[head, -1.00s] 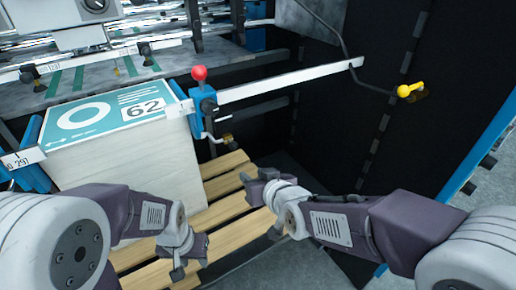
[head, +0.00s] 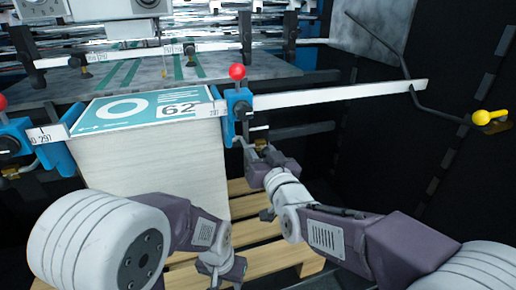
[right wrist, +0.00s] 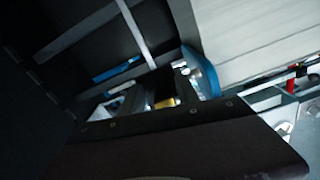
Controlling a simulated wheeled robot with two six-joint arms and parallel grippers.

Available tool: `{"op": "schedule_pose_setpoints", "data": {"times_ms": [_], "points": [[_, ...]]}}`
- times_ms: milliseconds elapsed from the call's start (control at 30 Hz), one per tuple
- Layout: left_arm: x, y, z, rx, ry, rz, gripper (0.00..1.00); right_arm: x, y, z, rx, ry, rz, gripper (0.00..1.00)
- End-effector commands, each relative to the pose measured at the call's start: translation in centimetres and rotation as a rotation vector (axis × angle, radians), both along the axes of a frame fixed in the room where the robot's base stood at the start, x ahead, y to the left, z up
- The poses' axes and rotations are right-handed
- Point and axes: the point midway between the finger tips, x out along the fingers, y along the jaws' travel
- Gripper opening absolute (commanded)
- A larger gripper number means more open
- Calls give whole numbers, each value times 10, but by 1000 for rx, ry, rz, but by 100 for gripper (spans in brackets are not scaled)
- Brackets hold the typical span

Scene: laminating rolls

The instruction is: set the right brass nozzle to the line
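The right brass nozzle (head: 261,145) is a small brass piece low behind the blue clamp with a red knob (head: 238,105), at the stack's right corner. It also shows in the right wrist view (right wrist: 167,103), dim and partly covered by dark parts. My right gripper (head: 256,152) is right at the nozzle; whether its fingers touch or enclose it I cannot tell. My left gripper (head: 222,268) hangs low in front of the stack, away from the nozzle, with its fingers hard to make out. I cannot make out a line for the nozzle.
The white stack with a teal "62" top sheet (head: 150,165) stands on a wooden pallet (head: 262,230). A second blue clamp (head: 14,138) is at its left. A pale rail (head: 340,93) runs right from the clamp. A yellow-knobbed lever (head: 490,118) juts from the right.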

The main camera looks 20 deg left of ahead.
Motion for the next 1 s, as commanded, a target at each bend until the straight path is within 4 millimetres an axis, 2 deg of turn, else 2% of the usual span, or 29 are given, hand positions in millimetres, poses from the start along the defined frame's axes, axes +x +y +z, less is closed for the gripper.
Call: {"op": "schedule_pose_setpoints", "data": {"times_ms": [267, 400, 1000], "points": [[0, 0, 0, 0, 0, 0, 39, 2, 2, 0, 0, 0, 0, 37], [0, 0, 0, 0, 0, 0, 39, 2, 1, 0, 0, 0, 0, 0], [0, 0, 0, 0, 0, 0, 39, 3, 1, -1, 0, 3, -2, 0]]}}
